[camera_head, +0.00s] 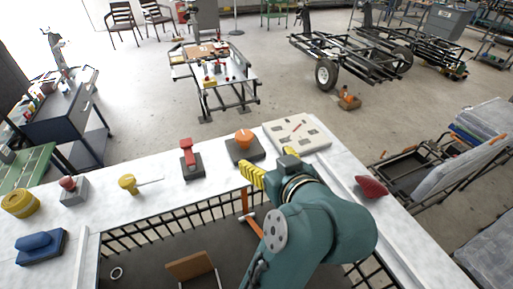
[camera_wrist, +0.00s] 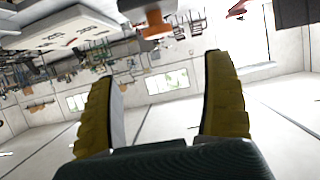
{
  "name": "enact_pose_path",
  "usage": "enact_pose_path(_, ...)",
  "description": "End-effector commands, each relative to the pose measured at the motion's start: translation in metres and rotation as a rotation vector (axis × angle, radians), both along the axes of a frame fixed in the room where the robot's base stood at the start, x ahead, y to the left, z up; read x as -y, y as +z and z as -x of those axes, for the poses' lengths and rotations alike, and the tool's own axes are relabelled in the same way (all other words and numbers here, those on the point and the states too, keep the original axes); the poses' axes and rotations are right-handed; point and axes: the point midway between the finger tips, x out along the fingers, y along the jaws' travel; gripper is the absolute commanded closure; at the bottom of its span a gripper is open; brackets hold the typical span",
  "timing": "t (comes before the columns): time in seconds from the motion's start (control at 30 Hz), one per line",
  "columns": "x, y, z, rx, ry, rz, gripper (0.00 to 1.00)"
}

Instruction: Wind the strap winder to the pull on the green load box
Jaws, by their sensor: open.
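My gripper (camera_head: 252,164), with yellow ribbed fingers, is over the white bench's inner edge, just in front of an orange knob (camera_head: 244,137) on a dark square base (camera_head: 245,152). In the wrist view my gripper (camera_wrist: 160,85) is open, its fingers wide apart with nothing between them; an orange part (camera_wrist: 153,25) shows beyond them at the top. A red lever (camera_head: 188,150) on a dark base stands to the left of the knob. I cannot tell which fixture is the strap winder, and no green load box is clearly recognisable.
The white bench (camera_head: 223,190) also holds a white patched board (camera_head: 297,133), a red cone (camera_head: 371,187), a yellow piece with a rod (camera_head: 128,183), a red-knobbed grey box (camera_head: 74,192), a yellow coil (camera_head: 20,203) and a blue block (camera_head: 40,245). Dark bars line its inner edge.

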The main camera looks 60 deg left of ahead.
Motion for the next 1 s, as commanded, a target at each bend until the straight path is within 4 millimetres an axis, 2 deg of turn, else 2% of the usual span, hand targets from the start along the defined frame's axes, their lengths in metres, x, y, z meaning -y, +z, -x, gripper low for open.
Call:
enact_pose_path(0.17, -0.025, -0.007, -0.002, -0.002, 0.001, 0.0, 0.17)
enact_pose_path(0.63, -0.126, -0.048, -0.015, 0.001, -0.002, 0.0, 0.17)
enact_pose_path(0.8, -0.144, -0.057, -0.018, 0.001, -0.003, 0.0, 0.17)
enact_pose_path(1.0, -0.147, -0.059, -0.019, 0.002, -0.006, -0.001, 0.17)
